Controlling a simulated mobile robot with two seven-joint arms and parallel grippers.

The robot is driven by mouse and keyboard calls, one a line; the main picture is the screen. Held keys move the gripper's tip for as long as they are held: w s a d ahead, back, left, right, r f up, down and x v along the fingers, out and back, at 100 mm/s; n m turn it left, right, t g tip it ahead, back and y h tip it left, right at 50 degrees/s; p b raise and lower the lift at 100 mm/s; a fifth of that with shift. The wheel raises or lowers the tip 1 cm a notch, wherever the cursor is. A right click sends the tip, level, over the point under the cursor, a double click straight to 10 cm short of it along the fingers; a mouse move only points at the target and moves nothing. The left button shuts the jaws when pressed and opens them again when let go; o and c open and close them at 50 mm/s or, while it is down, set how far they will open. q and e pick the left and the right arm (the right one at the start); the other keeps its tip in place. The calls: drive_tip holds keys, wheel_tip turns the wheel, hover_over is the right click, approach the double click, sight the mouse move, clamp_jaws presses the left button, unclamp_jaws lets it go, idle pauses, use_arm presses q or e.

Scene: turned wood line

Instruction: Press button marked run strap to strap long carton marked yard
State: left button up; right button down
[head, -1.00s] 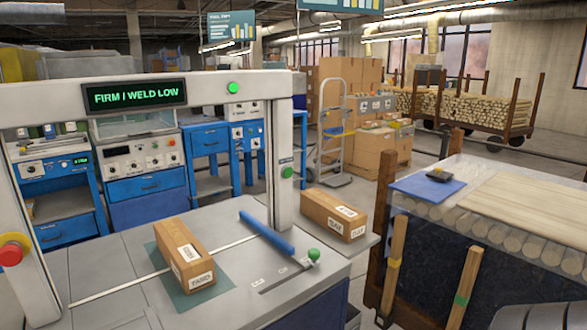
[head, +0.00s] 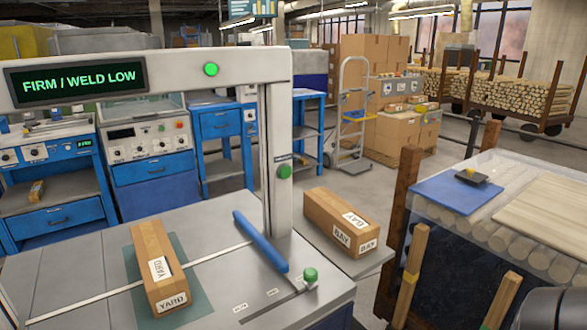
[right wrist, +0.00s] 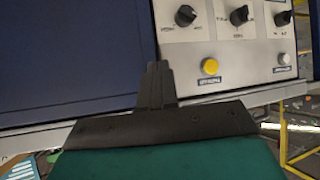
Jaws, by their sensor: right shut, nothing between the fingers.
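The long carton marked YARD (head: 163,262) lies on the strapping machine's bed (head: 90,262), over a green patch (head: 197,294) and across the pale strap line, beneath the arch (head: 150,86). No strap shows around it. The arch display (head: 76,82) reads FIRM / WELD LOW. A green button (head: 285,172) is on the arch's right post; its small label is not legible. My right gripper (right wrist: 157,82) is shut and empty in the right wrist view, before a panel with a yellow button (right wrist: 210,67) and a white button (right wrist: 284,58), labels unreadable. My left gripper is out of view.
A carton marked BAY (head: 340,222) lies right of the post. A blue bar (head: 260,240) and a green knob (head: 310,275) are on the bed's right. Blue workbenches (head: 150,185) line the back.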

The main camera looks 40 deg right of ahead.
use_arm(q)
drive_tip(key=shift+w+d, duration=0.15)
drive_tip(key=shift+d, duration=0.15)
use_arm(e)
drive_tip(key=shift+w+d, duration=0.1)
drive_tip(key=shift+d, duration=0.2)
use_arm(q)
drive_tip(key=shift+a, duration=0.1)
use_arm(e)
drive_tip(key=shift+a, duration=0.1)
